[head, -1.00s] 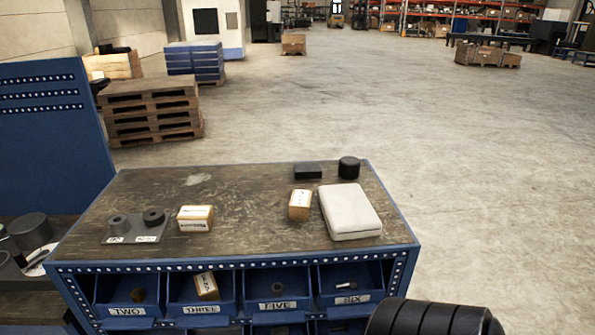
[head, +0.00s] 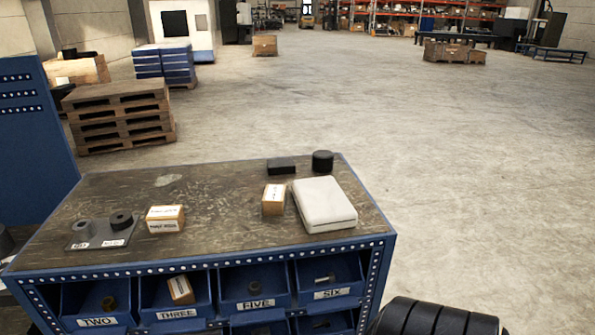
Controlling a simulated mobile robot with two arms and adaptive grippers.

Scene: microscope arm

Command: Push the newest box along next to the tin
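One small cardboard box (head: 165,219) with a white printed label lies on the left half of the worn bench top (head: 215,235). A second labelled box (head: 273,200) stands right of the middle, just left of a pale, round-cornered case (head: 324,205) that may be the tin. A narrow gap seems to part them. A third box (head: 181,290) leans in the bin marked THREE. The print is too small to read, so I cannot tell which box is newest. Neither of my grippers is in view.
A black block (head: 281,166) and a black cylinder (head: 322,161) stand at the back edge. A grey plate (head: 100,233) with two dark round parts lies at the left. Labelled blue bins (head: 255,285) sit under the top. The bench top between the two boxes is clear.

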